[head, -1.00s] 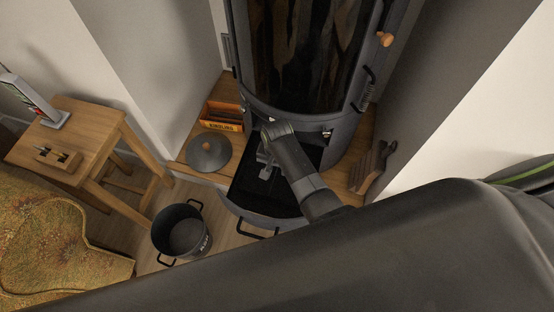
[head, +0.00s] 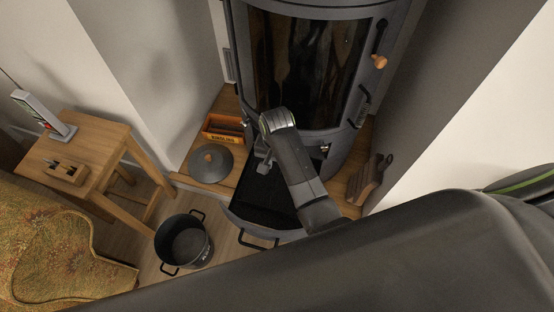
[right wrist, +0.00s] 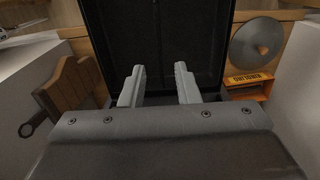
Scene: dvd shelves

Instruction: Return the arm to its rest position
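My right gripper (head: 265,163) reaches in over the open drawer (head: 257,197) at the base of the dark stove (head: 308,62). In the right wrist view its two fingers (right wrist: 160,86) stand apart with nothing between them, above the black drawer interior (right wrist: 160,40). My right arm (head: 295,165) comes in from the lower right and hides part of the drawer. My left gripper is not in view.
A black pot (head: 184,243) stands on the floor left of the drawer. A round lid (head: 211,166), a kindling box (head: 222,129) and a wooden tool holder (head: 366,182) sit on the wooden hearth. A wooden stool (head: 85,150) and patterned armchair (head: 60,250) are at left.

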